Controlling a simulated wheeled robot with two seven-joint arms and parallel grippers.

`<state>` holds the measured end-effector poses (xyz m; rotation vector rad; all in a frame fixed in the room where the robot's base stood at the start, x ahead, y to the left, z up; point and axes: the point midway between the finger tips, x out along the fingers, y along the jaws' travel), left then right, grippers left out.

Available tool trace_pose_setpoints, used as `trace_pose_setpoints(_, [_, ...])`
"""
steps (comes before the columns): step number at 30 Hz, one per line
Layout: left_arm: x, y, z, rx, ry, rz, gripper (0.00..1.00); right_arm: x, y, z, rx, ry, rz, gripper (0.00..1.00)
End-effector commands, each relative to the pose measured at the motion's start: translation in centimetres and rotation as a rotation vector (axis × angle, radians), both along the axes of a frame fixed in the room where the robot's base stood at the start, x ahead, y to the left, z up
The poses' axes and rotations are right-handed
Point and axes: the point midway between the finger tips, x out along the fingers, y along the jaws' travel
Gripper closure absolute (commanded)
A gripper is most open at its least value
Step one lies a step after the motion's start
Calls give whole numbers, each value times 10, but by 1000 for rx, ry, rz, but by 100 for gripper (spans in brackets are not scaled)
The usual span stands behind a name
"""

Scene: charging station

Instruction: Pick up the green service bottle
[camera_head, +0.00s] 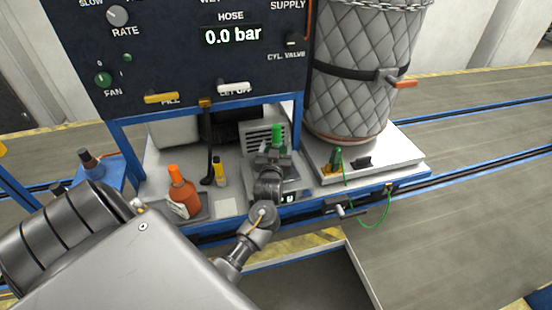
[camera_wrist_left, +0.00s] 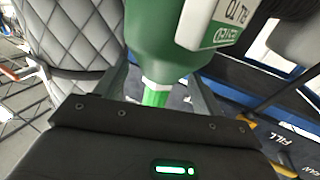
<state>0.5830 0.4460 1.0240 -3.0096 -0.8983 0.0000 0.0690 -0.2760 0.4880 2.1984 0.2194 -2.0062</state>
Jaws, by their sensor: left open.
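The green service bottle stands on the bench below the panel. In the head view only its green top (camera_head: 277,136) shows above my left gripper (camera_head: 271,160), which hides the rest. In the left wrist view, the green bottle (camera_wrist_left: 150,40) fills the upper middle, upside down in the picture, with a white label and a bright green cap. My left gripper is open. Its two dark fingers show on either side of the bottle's neck and cap, and I cannot tell whether they touch it. My right gripper is not in view.
The control panel (camera_head: 190,50) rises behind; a quilted tank (camera_head: 362,75) stands to the right. An open tray (camera_head: 310,280) lies in front.

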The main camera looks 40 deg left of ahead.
Motion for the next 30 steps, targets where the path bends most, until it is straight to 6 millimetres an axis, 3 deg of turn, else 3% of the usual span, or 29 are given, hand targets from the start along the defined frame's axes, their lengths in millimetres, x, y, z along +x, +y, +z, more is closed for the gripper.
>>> trace_pose_setpoints(4, [14,10,1,1,1,1,31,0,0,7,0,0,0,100])
trace_pose_setpoints(12, [16,11,0,0,0,0,31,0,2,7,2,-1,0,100])
trace_pose_setpoints(28, [16,11,0,-1,1,1,99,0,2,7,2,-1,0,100])
trace_pose_setpoints(30, [16,11,0,-1,1,1,100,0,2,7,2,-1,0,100])
